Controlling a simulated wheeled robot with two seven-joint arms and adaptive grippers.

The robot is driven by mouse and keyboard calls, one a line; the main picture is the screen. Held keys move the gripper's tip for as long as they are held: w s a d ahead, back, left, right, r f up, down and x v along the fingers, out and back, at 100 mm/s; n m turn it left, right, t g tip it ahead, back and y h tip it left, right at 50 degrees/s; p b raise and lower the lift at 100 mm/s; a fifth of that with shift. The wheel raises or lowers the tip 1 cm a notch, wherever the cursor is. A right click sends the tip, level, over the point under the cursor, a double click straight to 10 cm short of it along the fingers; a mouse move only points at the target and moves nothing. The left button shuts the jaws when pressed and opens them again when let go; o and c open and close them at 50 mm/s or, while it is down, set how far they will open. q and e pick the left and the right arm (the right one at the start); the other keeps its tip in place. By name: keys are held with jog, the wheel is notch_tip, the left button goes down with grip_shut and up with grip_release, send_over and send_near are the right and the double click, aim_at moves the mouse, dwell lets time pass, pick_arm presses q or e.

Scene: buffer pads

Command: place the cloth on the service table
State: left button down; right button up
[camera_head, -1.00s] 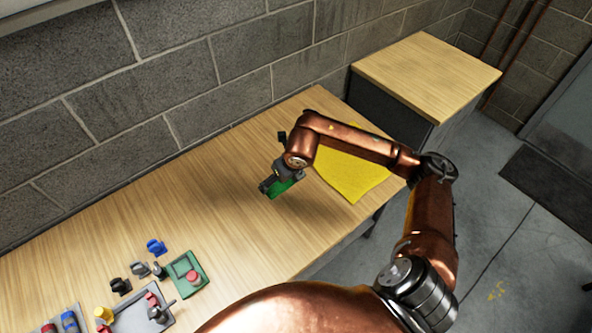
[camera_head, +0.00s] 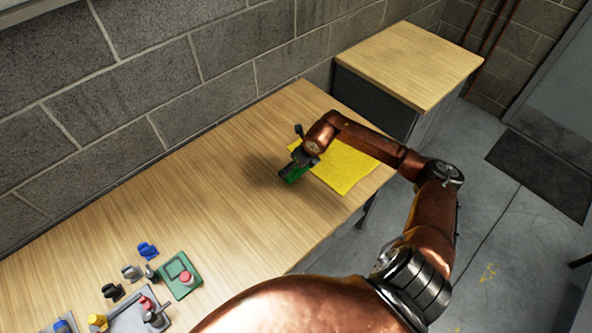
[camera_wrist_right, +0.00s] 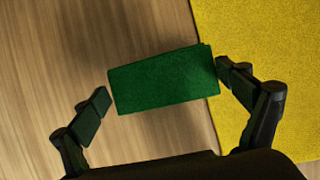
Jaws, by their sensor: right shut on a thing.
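A flat yellow sheet (camera_head: 345,168), which looks like a cloth, lies on the wooden workbench near its far right end. A green rectangular pad (camera_wrist_right: 163,86) is between the fingers of my right gripper (camera_wrist_right: 166,92). The gripper is shut on the pad, fingers at its two short ends. In the head view the gripper (camera_head: 297,168) and the green pad (camera_head: 294,175) are just left of the yellow sheet. The pad's right end overlaps the sheet's edge in the wrist view; its height above it is hard to tell. My left gripper is not in view.
The workbench (camera_head: 215,180) is clear left of the sheet. A green device (camera_head: 182,275) with a red button, a grey tray (camera_head: 125,322) and several small parts are at its near left. A separate wood-topped table (camera_head: 410,60), clear on top, stands beyond its far end. A block wall runs behind.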

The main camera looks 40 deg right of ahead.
notch_tip(320, 180, down, 3)
jog(key=shift+r, duration=0.2)
jog(key=shift+a, duration=0.1)
jog(key=o, duration=0.8)
jog(key=shift+f, duration=0.1)
jog(key=shift+s+r, duration=0.15)
jog(key=shift+r, duration=0.3)
jog(key=v, duration=1.1)
jog(key=shift+r+p, duration=0.2)
jog(key=shift+p, duration=0.2)
